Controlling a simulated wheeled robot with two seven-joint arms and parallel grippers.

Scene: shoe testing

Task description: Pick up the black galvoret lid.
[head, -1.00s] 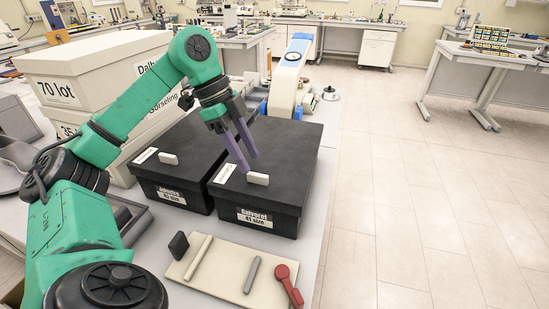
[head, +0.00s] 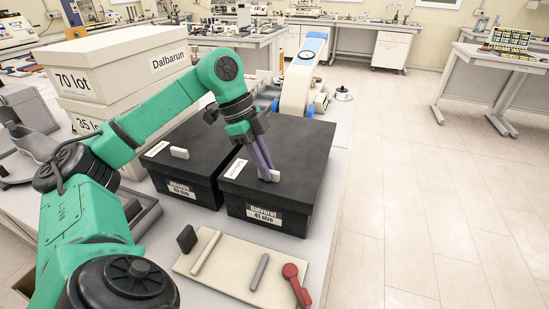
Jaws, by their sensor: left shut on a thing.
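The black galvoret lid (head: 303,150) covers the right-hand black box, whose front label reads "Galvoret 41 size". A small white handle (head: 275,176) stands on top of the lid near its front. My left gripper (head: 268,173) has its purple fingers pointing down at this handle, shut on it, and they hide part of it. The lid sits flat on its box. A white label (head: 236,168) lies on the lid to the left of the handle. My right gripper is not in view.
A second black lidded box (head: 190,190) with its own white handle stands close on the left. White boxes (head: 120,65) are stacked behind it. In front lies a beige board (head: 225,262) with sticks and a red tool (head: 296,285). A blue and white device (head: 303,75) stands behind.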

